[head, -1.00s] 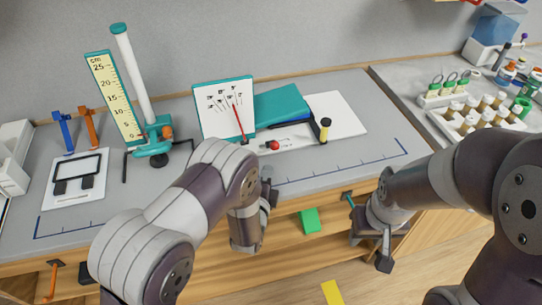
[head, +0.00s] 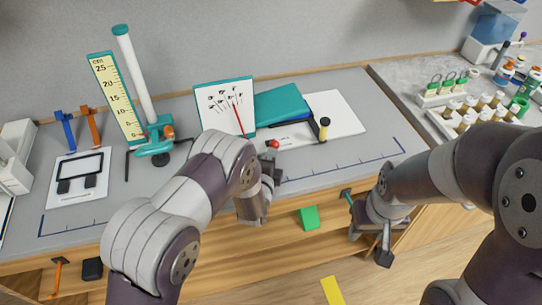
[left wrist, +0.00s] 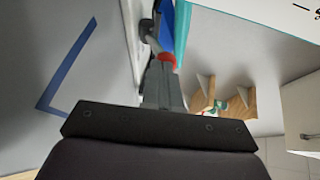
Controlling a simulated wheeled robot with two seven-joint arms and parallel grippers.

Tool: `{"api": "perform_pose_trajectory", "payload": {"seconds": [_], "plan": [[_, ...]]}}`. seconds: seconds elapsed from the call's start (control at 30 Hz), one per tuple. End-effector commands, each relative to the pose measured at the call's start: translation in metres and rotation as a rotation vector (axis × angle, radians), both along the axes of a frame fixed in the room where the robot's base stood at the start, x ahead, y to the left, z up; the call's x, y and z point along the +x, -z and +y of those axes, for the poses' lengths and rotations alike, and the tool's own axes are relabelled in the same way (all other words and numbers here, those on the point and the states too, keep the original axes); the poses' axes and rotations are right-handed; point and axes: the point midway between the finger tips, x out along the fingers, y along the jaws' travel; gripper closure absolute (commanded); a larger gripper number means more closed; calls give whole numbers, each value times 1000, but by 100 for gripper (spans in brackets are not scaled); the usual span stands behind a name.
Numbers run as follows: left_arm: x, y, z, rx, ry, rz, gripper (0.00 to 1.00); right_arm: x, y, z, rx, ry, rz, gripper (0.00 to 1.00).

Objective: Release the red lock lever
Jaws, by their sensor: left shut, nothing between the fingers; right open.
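The red lock lever's red knob (head: 273,144) shows at the front edge of a white board (head: 346,112) on the bench. My left gripper (head: 272,168) is shut and empty, with its tips just below the knob in the head view. In the left wrist view, a red part (left wrist: 166,58) shows right at the tips of the shut left fingers (left wrist: 161,82); I cannot tell whether they touch. The rest of the lever is hidden behind my gripper. My right gripper (head: 370,243) is open and empty in front of the bench drawers.
A teal-framed chart (head: 225,107) stands behind my left arm, beside teal and blue blocks (head: 280,103). A ruler stand (head: 118,97) is at left. Bare grey bench lies at the front right.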

Motion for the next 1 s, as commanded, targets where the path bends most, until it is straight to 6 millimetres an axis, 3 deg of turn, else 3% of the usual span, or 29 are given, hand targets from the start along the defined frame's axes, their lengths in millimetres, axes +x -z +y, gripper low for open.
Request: {"api": "perform_pose_trajectory", "payload": {"seconds": [1.0], "plan": [[11, -23, 3, -70, -1, 211, 100, 0, -32, 0, 0, 0, 0, 57]]}}
